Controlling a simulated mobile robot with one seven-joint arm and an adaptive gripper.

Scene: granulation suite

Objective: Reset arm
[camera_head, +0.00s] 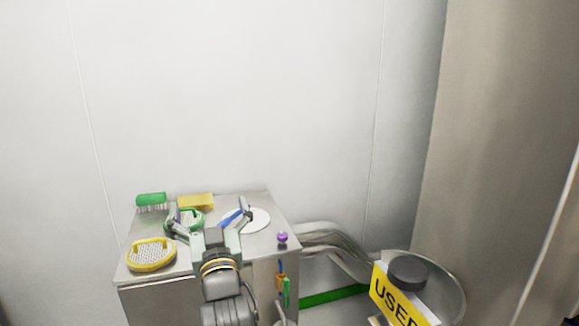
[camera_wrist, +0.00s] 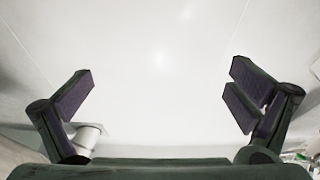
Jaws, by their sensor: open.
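My gripper (camera_head: 210,214) is in the head view, above the metal cabinet top, with its two fingers spread wide apart. In the wrist view my gripper (camera_wrist: 161,82) is also wide open, with dark pads and nothing between them but a pale, plain surface. My arm comes up from the bottom of the head view and hides part of the cabinet's front edge.
The metal cabinet (camera_head: 150,292) holds a yellow-rimmed sieve (camera_head: 151,255), a green brush (camera_head: 151,199), a yellow block (camera_head: 196,201), a white disc (camera_head: 259,220) and a purple knob-like item (camera_head: 282,237).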

